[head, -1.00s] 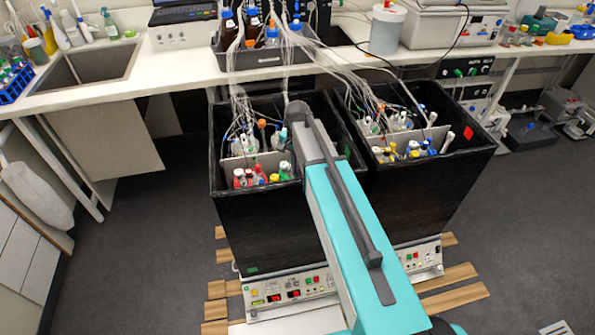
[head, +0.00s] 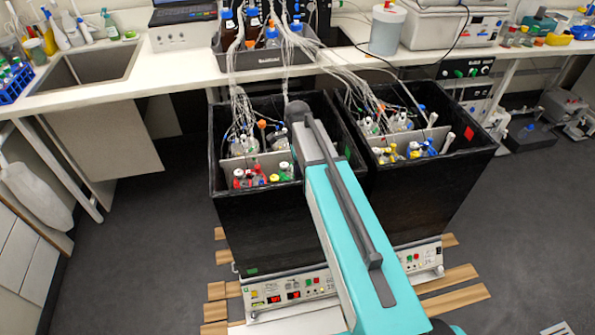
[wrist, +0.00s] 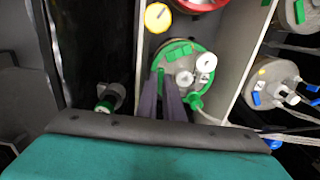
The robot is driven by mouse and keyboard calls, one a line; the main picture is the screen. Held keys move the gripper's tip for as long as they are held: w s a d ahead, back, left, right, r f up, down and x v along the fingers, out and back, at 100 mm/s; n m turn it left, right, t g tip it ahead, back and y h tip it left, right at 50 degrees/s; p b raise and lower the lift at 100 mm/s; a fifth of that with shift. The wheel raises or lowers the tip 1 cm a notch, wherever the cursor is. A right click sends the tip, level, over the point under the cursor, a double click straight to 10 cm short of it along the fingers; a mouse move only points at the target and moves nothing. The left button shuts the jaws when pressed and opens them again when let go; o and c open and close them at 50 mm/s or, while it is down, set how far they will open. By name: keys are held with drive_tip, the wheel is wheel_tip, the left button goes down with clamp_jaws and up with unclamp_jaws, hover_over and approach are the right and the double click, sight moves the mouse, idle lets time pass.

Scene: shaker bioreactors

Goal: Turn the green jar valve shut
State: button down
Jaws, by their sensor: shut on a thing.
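The green-ringed jar (wrist: 207,92) stands in a compartment of the black box in the wrist view. Its lid carries a green block, white caps and a green fitting with a tube. My gripper (wrist: 163,82) reaches down over the near left part of this lid, its two dark fingers close together. It is shut on the green valve, which the fingers mostly hide. In the head view the green-ringed jar (head: 285,170) shows only in part beside my arm, and my gripper is hidden behind the arm.
A yellow-capped jar (wrist: 157,17) and a red-ringed jar stand beyond in the wrist view. A grey divider (wrist: 243,62) runs close on the right, and the black box wall (wrist: 108,45) on the left. Tubes hang into both boxes in the head view.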

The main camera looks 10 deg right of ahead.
idle(0.3)
drive_tip(key=c, duration=1.9)
unclamp_jaws()
drive_tip(key=shift+o, duration=0.2)
drive_tip(key=shift+r, duration=0.15)
wheel_tip(320, 180, up, 14)
drive_tip(key=b, duration=0.2)
drive_tip(key=shift+f, duration=0.25)
drive_tip(key=shift+s, duration=0.1)
